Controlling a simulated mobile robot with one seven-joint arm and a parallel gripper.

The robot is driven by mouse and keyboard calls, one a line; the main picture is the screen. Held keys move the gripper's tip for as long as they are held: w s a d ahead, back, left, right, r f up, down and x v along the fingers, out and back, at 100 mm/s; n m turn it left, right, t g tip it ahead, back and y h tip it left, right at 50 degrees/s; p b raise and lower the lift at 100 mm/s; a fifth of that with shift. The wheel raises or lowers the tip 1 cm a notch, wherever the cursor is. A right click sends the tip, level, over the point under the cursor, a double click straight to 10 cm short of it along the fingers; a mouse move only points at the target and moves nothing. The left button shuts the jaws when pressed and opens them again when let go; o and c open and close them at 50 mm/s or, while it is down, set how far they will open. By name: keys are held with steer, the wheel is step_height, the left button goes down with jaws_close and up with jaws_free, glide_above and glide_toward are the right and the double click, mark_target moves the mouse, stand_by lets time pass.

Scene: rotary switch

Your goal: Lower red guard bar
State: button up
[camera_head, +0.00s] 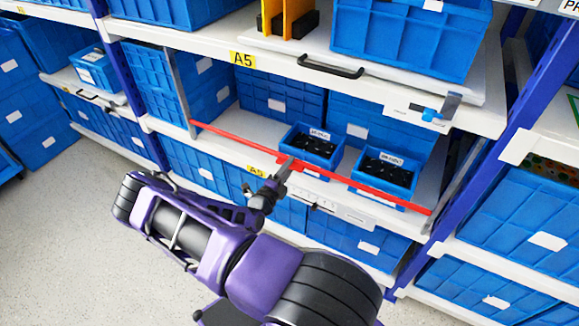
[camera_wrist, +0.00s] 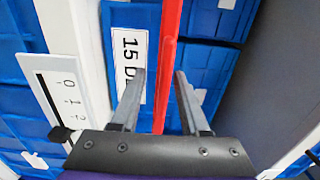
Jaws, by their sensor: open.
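The red guard bar (camera_head: 345,181) spans the front of the middle shelf in the head view, sloping down to the right in the picture. Grey uprights stand at its left and right ends. My gripper (camera_head: 287,166) is at the bar, left of its middle. In the wrist view the bar (camera_wrist: 171,50) runs top to bottom between the two spread fingers of my gripper (camera_wrist: 160,72). The fingers are open, with a gap on each side of the bar. I cannot tell how deep the bar sits between them.
Two small blue bins (camera_head: 312,146) (camera_head: 384,175) with black parts stand behind the bar. A white plate marked with numerals (camera_wrist: 58,98) and a black knob lies left of the fingers in the wrist view. A black drawer handle (camera_head: 330,67) juts out above.

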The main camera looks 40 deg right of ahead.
steer(key=p+v, duration=0.1)
steer(key=v, duration=1.6)
steer(key=shift+d+f, duration=0.1)
